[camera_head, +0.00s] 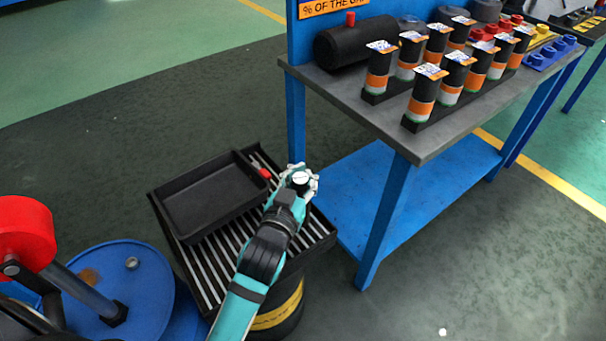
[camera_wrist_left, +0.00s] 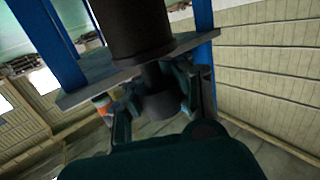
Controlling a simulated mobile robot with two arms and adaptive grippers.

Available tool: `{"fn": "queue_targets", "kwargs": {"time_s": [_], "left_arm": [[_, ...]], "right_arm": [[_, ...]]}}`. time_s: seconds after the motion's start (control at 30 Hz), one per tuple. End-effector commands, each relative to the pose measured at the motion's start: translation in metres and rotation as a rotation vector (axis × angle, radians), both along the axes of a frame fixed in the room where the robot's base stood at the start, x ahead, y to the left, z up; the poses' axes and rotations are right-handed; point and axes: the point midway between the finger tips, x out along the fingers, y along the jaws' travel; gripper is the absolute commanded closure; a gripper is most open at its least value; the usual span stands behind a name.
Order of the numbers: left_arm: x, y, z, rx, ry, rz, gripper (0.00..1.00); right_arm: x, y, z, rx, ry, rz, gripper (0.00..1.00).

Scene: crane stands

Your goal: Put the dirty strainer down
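My left gripper (camera_head: 300,181) is over the right side of a slatted grill (camera_head: 316,229) on a drum, beside a black tray (camera_head: 212,195). In the left wrist view its fingers (camera_wrist_left: 158,97) close around the narrow lower end of a dark cylinder, which I take for the dirty strainer (camera_wrist_left: 137,30). The strainer's wide body rises above the fingers. In the head view only a small pale round top shows between the fingers, and the rest is hidden. Whether the strainer touches the grill cannot be told. My right gripper is not in view.
A grey-topped blue workbench (camera_head: 355,112) stands to the right, holding several orange-and-white labelled cylinders (camera_head: 420,98) and a black tank (camera_head: 352,45). A small red item (camera_head: 264,173) is by the tray's edge. A blue drum (camera_head: 135,285) stands at lower left.

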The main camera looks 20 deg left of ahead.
Motion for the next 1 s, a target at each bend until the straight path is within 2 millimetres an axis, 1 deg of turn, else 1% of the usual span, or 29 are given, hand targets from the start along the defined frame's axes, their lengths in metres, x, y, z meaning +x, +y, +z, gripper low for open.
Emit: {"fn": "queue_targets", "kwargs": {"time_s": [0.03,0.2,0.27,0.5,0.6,0.67,0.77,1.0], "left_arm": [[0.000,0.000,-0.001,0.000,0.002,0.000,0.88],[0.000,0.000,-0.001,0.000,0.002,0.000,0.66],[0.000,0.000,-0.001,0.000,0.002,0.000,0.58],[0.000,0.000,0.000,0.000,0.002,0.000,0.58],[0.000,0.000,0.004,0.000,0.001,0.000,0.58],[-0.007,0.000,0.002,-0.001,0.004,0.000,0.58],[-0.024,0.001,0.003,-0.002,0.006,0.000,0.58],[-0.077,0.003,0.007,-0.002,0.007,0.001,0.58]], "right_arm": [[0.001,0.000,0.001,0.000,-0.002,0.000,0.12],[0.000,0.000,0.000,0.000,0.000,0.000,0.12],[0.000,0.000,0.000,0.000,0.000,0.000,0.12],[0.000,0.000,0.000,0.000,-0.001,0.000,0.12],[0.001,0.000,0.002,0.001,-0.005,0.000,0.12],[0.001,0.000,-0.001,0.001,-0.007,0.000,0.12],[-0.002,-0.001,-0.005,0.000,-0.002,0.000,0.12],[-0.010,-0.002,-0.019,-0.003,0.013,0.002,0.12]]}}
